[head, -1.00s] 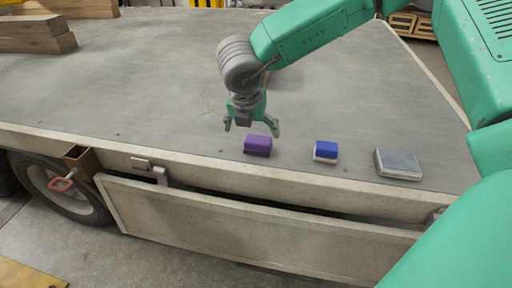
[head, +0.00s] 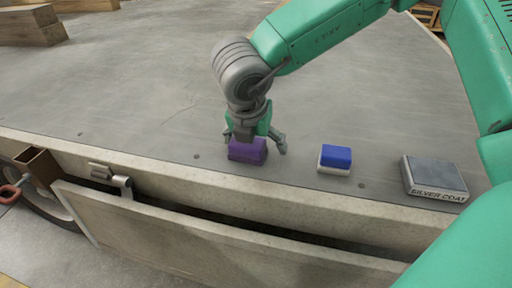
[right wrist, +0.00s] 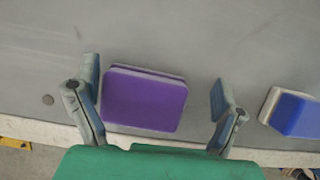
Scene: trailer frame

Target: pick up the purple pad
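The purple pad (head: 247,152) lies on the grey trailer deck close to its front edge. In the right wrist view the pad (right wrist: 145,99) sits between the two spread fingers. My right gripper (head: 255,146) is open and points down over the pad. In the right wrist view the left finger of the gripper (right wrist: 158,105) is near the pad's left side, and a wider gap shows between the pad and the right finger. The gripper hides part of the pad's far side in the head view. My left gripper is not in view.
A blue and white pad (head: 335,159) lies to the right of the purple one. Further right is a grey box marked SILVER COAT (head: 434,178). The deck (head: 130,80) behind is clear up to wooden beams (head: 30,27) at the far left. The front edge drops off.

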